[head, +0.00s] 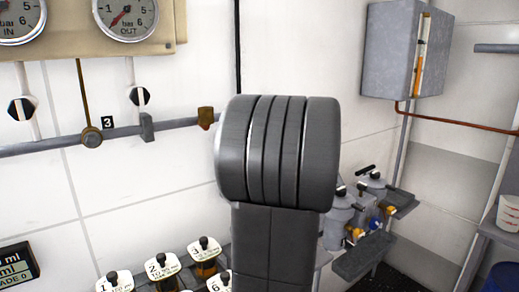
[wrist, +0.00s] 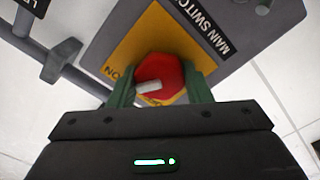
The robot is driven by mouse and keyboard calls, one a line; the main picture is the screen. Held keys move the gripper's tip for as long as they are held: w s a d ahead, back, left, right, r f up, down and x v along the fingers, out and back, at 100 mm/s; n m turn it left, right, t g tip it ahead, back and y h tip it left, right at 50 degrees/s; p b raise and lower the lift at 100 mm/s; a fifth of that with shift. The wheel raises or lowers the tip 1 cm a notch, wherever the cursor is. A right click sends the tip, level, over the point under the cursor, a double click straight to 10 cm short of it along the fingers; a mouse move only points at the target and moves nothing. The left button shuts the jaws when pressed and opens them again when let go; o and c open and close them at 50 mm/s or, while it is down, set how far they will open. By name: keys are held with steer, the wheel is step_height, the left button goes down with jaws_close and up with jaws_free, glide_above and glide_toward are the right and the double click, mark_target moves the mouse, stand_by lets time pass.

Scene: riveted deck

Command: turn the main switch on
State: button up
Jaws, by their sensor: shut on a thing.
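The main switch's red knob (wrist: 172,72) sits on a yellow plate (wrist: 143,42) in the wrist view. The plate is on a grey housing with a black "MAIN SWITCH" label (wrist: 217,38). The picture is rotated, so the lettering is upside down. A pale pointer bar on the knob (wrist: 148,86) points left, toward the "ON" lettering (wrist: 116,74). My gripper (wrist: 160,86) has its green fingers on both sides of the knob and is shut on it. In the head view my arm blocks the middle, and neither switch nor gripper shows.
In the head view, two gauges (head: 125,15) and a pipe with valves (head: 60,144) are on the wall at left. Several numbered jars (head: 165,268) stand below. A grey wall box (head: 392,50) hangs at right, above small shelves with grey pots (head: 338,216).

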steer(key=shift+m+p, duration=1)
steer(key=shift+m, duration=0.3)
steer(key=shift+f, duration=0.1)
steer(key=o, duration=1)
steer(key=b+v, duration=0.1)
steer(key=v, duration=1.3)
steer(key=shift+w+a, duration=0.1)
steer(key=shift+w, duration=0.05)
steer(key=p+x, duration=0.1)
steer(key=x, duration=1.2)
steer(key=shift+w+a, duration=0.2)
steer(key=shift+w, duration=0.05)
